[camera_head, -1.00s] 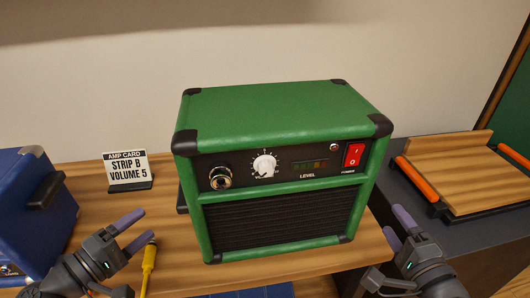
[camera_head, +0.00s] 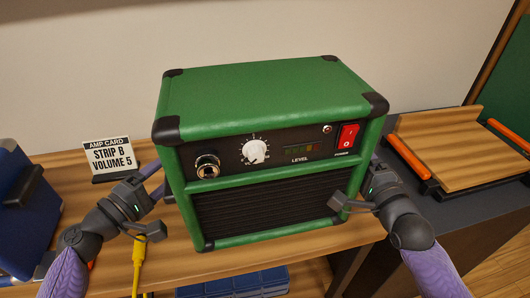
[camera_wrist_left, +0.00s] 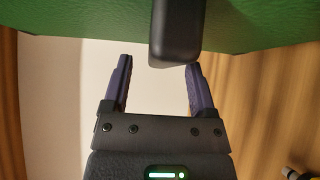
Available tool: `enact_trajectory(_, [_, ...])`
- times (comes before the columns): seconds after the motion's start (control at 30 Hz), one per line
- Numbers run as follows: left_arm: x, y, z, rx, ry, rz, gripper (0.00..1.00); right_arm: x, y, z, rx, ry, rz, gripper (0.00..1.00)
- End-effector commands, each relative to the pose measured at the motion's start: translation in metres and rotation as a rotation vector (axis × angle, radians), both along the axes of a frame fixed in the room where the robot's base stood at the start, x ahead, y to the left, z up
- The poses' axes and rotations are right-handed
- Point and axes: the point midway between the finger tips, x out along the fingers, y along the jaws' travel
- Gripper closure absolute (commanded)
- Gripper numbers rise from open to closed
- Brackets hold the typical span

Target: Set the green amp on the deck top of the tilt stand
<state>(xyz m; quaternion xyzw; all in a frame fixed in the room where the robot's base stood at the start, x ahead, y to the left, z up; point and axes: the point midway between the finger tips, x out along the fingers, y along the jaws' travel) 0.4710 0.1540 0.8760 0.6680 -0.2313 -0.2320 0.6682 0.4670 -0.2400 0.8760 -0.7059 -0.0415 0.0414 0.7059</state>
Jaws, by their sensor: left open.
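The green amp (camera_head: 275,95) stands on the wooden bench, its front panel with dial, red switch and grille facing me. My left gripper (camera_head: 158,180) is at the amp's left side. In the left wrist view the left gripper (camera_wrist_left: 158,64) is open, with the amp's black side handle (camera_wrist_left: 174,35) between and just ahead of its fingertips. My right gripper (camera_head: 374,168) is at the amp's right side; its fingertips are mostly hidden behind the amp. The tilt stand's wooden deck top (camera_head: 455,145) is at the right, empty, with orange bars at its sides.
An amp card (camera_head: 110,158) reading "STRIP B VOLUME 5" stands left of the amp. A blue amp (camera_head: 28,215) is at the far left. A yellow-handled tool (camera_head: 138,262) lies on the bench in front. A blue object (camera_head: 235,284) is below the bench edge.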

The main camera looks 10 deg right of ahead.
Motion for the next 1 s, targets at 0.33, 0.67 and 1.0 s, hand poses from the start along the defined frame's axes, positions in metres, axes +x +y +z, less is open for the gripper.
enact_trajectory(0.33, [0.015,-0.012,0.0,0.001,0.001,0.0,0.26,0.019,0.002,0.0,0.0,0.0,0.0,0.26])
enact_trajectory(0.67, [0.015,-0.012,0.0,0.001,0.001,0.0,0.62,0.019,0.002,0.0,0.0,0.0,0.0,0.62])
enact_trajectory(1.0, [0.015,-0.012,-0.001,0.001,0.002,0.0,1.0,0.019,0.002,0.0,0.0,0.001,0.0,1.0])
